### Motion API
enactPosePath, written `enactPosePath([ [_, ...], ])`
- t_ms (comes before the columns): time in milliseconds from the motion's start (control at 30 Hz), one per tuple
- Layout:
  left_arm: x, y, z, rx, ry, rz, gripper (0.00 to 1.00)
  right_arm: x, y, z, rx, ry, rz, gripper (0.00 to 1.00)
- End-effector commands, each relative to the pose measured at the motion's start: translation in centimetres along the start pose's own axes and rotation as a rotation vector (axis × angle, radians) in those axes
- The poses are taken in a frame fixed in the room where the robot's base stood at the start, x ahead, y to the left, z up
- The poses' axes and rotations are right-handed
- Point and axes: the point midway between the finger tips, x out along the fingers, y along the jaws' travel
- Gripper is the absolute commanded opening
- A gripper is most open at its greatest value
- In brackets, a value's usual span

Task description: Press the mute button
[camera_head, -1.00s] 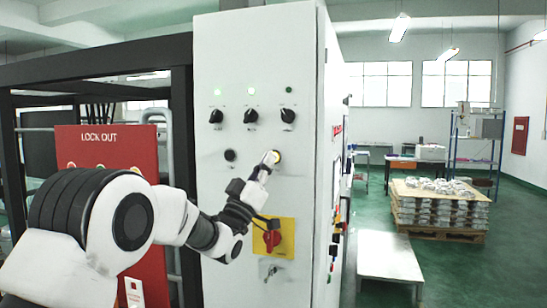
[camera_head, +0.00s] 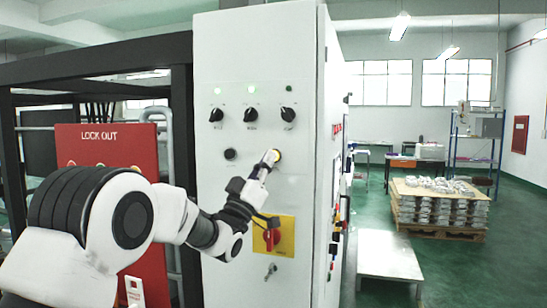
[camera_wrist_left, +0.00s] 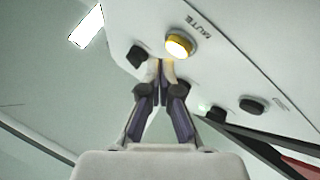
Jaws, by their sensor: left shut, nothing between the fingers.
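The mute button (camera_head: 277,155) is a round, yellow-lit button on the white cabinet front, below the right-hand black selector knob. In the left wrist view the button (camera_wrist_left: 179,46) shows lit beside the printed word MUTE. My left gripper (camera_head: 269,158) is shut and empty, its fingertips just left of the button in the head view and partly overlapping its edge. In the left wrist view the shut fingertips (camera_wrist_left: 161,68) appear just below the button. I cannot tell whether they touch it. My right gripper is not in view.
The white cabinet (camera_head: 213,70) also carries several black selector knobs, a black button (camera_head: 230,155) and a red rotary switch (camera_head: 271,238) on a yellow plate below my gripper. A red lock-out board (camera_head: 100,145) stands left, behind my left arm.

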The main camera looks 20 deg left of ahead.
Motion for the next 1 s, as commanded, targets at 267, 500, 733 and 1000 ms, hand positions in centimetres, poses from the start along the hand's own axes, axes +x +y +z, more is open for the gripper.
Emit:
enactPosePath([
  [267,0.31,-0.24,0.25,0.000,0.001,0.001,0.00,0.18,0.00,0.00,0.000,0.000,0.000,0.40],
  [500,0.61,-0.39,0.36,0.000,0.000,0.000,0.00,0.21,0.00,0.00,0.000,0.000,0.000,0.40],
  [733,0.63,-0.41,0.40,0.000,0.000,0.000,0.00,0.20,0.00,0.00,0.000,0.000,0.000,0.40],
  [1000,0.83,-0.59,0.60,0.000,-0.001,0.000,0.00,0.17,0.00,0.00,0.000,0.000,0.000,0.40],
])
